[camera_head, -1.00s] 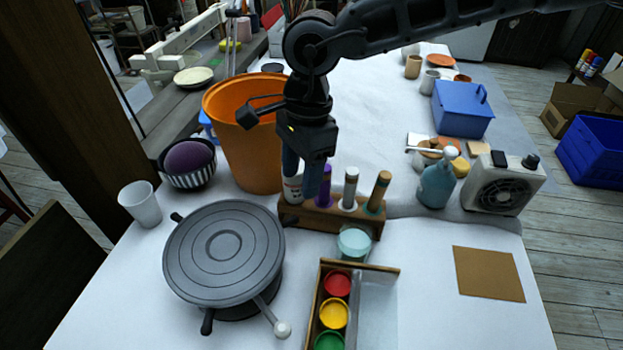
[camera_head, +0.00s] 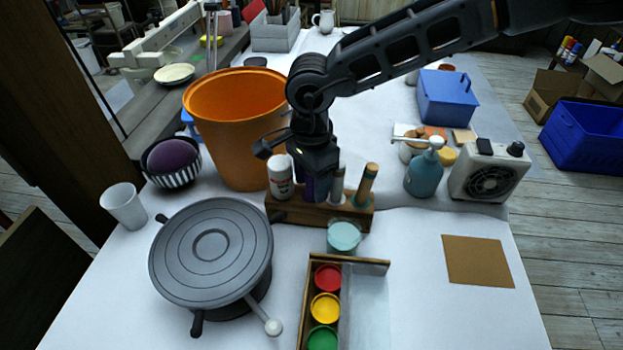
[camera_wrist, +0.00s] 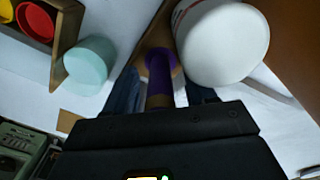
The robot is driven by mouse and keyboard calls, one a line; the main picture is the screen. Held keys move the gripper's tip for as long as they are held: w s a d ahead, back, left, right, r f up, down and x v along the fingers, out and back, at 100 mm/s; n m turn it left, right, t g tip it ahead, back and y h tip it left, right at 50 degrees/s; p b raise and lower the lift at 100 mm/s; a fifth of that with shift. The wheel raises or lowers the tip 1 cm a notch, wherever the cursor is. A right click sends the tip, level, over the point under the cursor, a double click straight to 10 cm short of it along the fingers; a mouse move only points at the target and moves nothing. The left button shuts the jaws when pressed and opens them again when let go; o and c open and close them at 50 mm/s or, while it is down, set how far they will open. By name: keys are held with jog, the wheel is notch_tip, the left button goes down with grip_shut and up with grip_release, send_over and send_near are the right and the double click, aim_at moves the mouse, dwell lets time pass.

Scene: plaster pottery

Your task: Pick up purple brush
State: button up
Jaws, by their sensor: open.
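The purple brush (camera_wrist: 159,72) stands upright in the wooden holder block (camera_head: 290,213). In the wrist view its purple handle runs between my two fingers, which are open on either side of it. In the head view the brush (camera_head: 309,191) is mostly hidden behind my gripper (camera_head: 319,193). Whether the fingers touch the handle I cannot tell. A white bottle (camera_head: 280,176) stands in the holder just left of the brush, and it fills the upper middle of the wrist view (camera_wrist: 222,40). Two more handles stand to the right, including a brown one (camera_head: 365,184).
A large orange bucket (camera_head: 225,150) stands close behind and left of the holder. A grey turntable (camera_head: 210,255) is at front left. A pale teal cup (camera_head: 343,237) and a paint box (camera_head: 308,300) stand in front. A teal bottle (camera_head: 424,175) is to the right.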

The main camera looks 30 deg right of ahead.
jog(key=shift+f, duration=0.1)
jog(key=shift+c, duration=0.4)
grip_shut()
notch_tip(320, 180, up, 10)
jog(key=shift+r+b, duration=0.1)
jog(key=shift+b, duration=0.4)
dwell(0.3)
